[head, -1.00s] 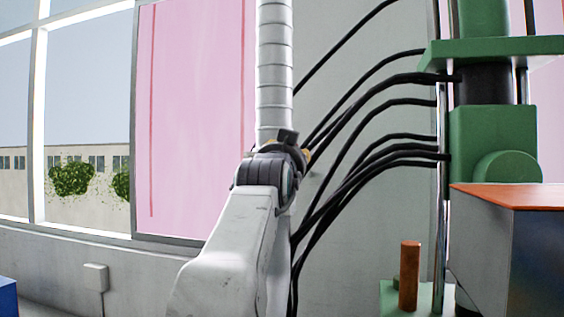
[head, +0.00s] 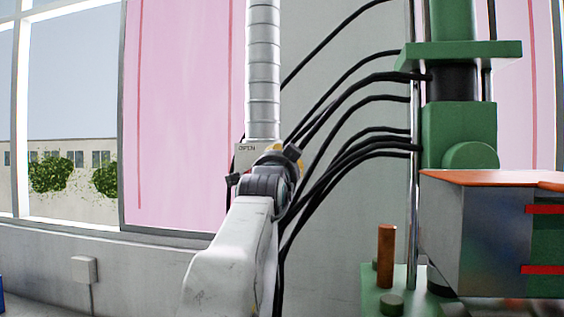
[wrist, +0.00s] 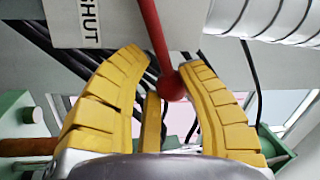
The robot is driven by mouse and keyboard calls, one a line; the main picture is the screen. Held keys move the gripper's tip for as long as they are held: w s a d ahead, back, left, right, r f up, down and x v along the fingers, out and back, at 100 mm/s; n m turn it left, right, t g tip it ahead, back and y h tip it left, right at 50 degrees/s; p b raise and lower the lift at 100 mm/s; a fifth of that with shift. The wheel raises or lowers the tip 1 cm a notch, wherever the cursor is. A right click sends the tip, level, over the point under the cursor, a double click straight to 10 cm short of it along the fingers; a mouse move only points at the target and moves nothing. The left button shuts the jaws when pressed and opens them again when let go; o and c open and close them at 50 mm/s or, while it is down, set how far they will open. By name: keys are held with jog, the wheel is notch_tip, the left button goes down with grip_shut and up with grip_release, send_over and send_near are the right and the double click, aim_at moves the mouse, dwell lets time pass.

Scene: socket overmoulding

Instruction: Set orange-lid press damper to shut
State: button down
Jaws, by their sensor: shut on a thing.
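The damper's red lever (wrist: 152,35) ends in a round red knob (wrist: 173,86) in the wrist view. My gripper (wrist: 163,62) has yellow fingers on both sides of the knob and is shut on it. A pale plate (wrist: 75,18) beside the lever reads SHUT. In the head view the plate (head: 247,149) shows OPEN, at the foot of the ribbed duct (head: 262,75). My gripper (head: 275,158) is mostly hidden there behind my wrist, and the lever cannot be made out. The press (head: 460,130) is green, with an orange lid (head: 480,178) on a grey box.
Several black cables (head: 345,150) run from the press behind my arm. A copper-coloured post (head: 386,255) stands on the green base at lower right. A wall with a pink panel (head: 180,110) and windows lies behind. The space left of my arm is clear.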

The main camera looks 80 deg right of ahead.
jog(key=c, duration=0.9)
grip_release()
jog(key=shift+s+d, duration=0.1)
jog(key=shift+d, duration=0.05)
jog(key=shift+v, duration=6.05)
